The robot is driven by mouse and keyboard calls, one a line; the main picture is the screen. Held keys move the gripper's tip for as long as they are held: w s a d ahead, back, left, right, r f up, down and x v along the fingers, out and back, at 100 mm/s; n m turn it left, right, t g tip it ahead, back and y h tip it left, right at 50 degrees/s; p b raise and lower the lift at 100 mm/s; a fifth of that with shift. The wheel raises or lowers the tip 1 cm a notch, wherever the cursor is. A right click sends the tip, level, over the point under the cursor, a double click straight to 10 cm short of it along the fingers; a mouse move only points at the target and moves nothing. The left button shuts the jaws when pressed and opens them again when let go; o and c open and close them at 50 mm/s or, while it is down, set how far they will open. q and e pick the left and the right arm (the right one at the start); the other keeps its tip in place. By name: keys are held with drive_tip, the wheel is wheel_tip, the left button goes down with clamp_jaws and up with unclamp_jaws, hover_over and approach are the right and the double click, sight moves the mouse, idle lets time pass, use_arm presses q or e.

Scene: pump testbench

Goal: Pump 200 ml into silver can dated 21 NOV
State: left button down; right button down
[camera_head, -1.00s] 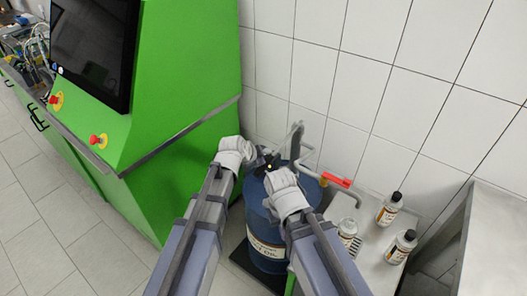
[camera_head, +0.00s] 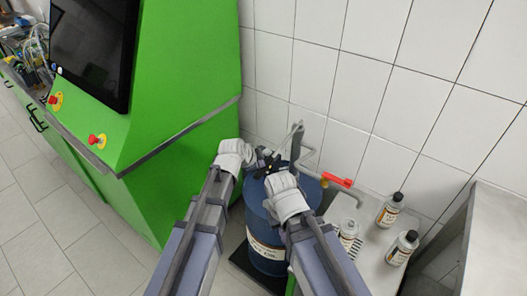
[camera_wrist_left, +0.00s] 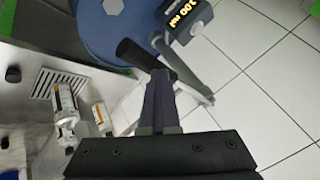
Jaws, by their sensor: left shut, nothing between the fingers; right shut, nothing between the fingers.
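A blue drum (camera_head: 268,238) with a hand pump stands beside the green cabinet. The pump's grey pipe (camera_head: 309,160) leads right to a red-handled part (camera_head: 337,180) and a downturned spout (camera_head: 358,199). A display (camera_wrist_left: 184,20) in the left wrist view reads 200 ml. My left gripper (camera_head: 266,160) is shut and empty at the pump top, near a black handle (camera_wrist_left: 134,52). My right gripper (camera_head: 273,166) is shut and empty beside it.
The cans stand on a light bench (camera_head: 372,262) with a drain grate (camera_wrist_left: 62,83). A green cabinet (camera_head: 185,90) with a dark screen and red buttons fills the left. A tiled wall is behind, and a metal table (camera_head: 497,235) is at the right.

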use_arm(q)
drive_tip(key=shift+s+f+b, duration=0.1)
drive_tip(key=shift+f+b, duration=0.45)
drive_tip(key=shift+f, duration=0.05)
idle(0.4)
idle(0.6)
wheel_tip(320, 180, up, 10)
drive_tip(key=w+p, duration=0.1)
drive_tip(key=p, duration=0.9)
drive_tip(key=shift+d, duration=0.3)
drive_tip(key=shift+r, duration=0.2)
drive_tip(key=r+p, duration=0.4)
drive_tip(key=p, duration=0.1)
drive_tip(key=shift+w+d+r, duration=0.15)
drive_tip(key=shift+w+r, duration=0.05)
drive_tip(key=shift+r, duration=0.15)
idle(0.3)
idle(0.5)
